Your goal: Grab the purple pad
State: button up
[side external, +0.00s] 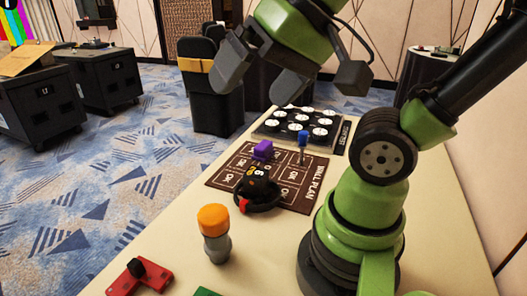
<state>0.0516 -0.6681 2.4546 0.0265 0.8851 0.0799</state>
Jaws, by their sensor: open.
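The purple pad (263,149) is a small block on the brown mat marked "WALL PLAN" (312,172), near its back edge. A black round object with orange and white spots and a red tip (258,188) sits just in front of it, and the pad's lower part is partly hidden. My gripper (257,80) is above and behind the mat in the picture, with its two dark fingers apart and nothing between them. It hangs clear of the pad, which shows below the fingertips.
A blue peg (303,143) stands upright right of the pad. A dark tray with white discs (271,125) lies behind the mat. An orange-topped grey post (214,232), a red piece with black knob (155,281) and a green piece (206,292) are in front on the cream table (258,262).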

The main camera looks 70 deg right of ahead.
jog(key=w+d+f+m+h, duration=0.1)
jog(key=w+d+m, duration=0.5)
jog(key=w+m, duration=0.25)
jog(key=m+g+h, duration=0.1)
jog(key=m+g, duration=0.1)
jog(key=m, duration=2.1)
send_near(264, 145)
jog(key=w, duration=0.1)
jog(key=shift+g, duration=0.3)
jog(key=x, duration=0.4)
jog(key=shift+d+f, duration=0.25)
jog(key=shift+f, duration=0.1)
jog(key=x, duration=0.5)
jog(key=shift+w+a+f, duration=0.1)
jog(key=shift+a+f, duration=0.05)
jog(key=shift+f, duration=0.1)
jog(key=shift+c, duration=0.2)
jog(key=c, duration=0.9)
